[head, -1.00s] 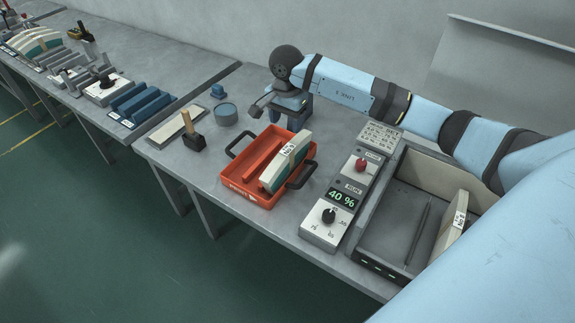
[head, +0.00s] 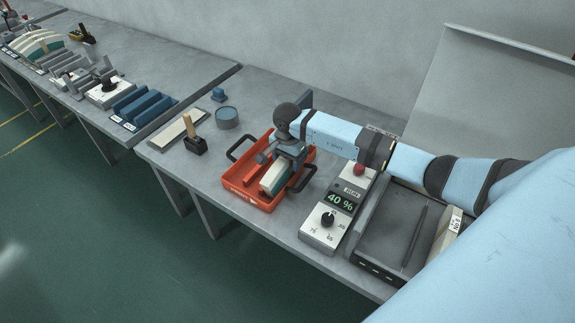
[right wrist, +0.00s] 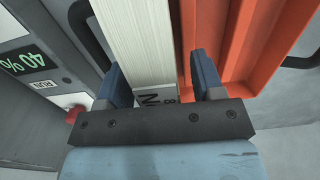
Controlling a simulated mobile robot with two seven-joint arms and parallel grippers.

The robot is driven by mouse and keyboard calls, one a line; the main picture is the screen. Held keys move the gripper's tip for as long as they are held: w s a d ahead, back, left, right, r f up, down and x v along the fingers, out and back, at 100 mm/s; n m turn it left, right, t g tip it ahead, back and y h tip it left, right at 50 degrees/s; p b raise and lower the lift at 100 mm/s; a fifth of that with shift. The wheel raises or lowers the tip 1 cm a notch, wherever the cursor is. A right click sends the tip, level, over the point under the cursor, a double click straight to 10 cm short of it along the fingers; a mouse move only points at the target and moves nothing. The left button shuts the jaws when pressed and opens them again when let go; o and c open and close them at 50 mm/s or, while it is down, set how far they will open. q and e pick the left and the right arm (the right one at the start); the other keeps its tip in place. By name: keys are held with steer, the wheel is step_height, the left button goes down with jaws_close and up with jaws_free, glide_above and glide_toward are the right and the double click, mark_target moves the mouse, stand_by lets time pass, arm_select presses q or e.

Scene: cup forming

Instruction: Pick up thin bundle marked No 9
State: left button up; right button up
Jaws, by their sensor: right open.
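In the head view my right gripper (head: 284,152) is over the bundle's far end. Another cream bundle (head: 442,243) with a white label leans in the grey box (head: 385,262); its number is too small to read. My left gripper is not in view.
A control panel (head: 320,238) reading 40 % stands between tray and box. The tray's black handles (head: 300,180) stick out at its sides. A wooden-handled block (head: 194,143) and a round tin (head: 227,117) are to the left. More tools and bundles fill the far-left table.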

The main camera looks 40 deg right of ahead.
jaws_close()
steer(key=shift+r, duration=0.15)
